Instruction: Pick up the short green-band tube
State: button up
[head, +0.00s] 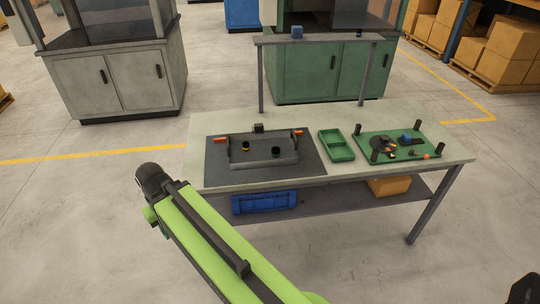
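The short green-band tube cannot be made out; no green band shows on any small part at this size. A small dark cylinder with a yellow band (246,147) stands in the grey fixture (262,160) on the table's dark mat (217,174). Another small dark cylinder (276,151) stands to its right in the same fixture. My arm (205,235), green and black, reaches up from the bottom edge, in front of the table and apart from it. My gripper cannot be identified in this view.
A blue crate (264,202) sits below. Floor left is clear.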

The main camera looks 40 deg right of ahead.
aim_at(275, 151)
jog(key=z, duration=0.35)
jog(key=i, duration=1)
jog(key=u, duration=0.35)
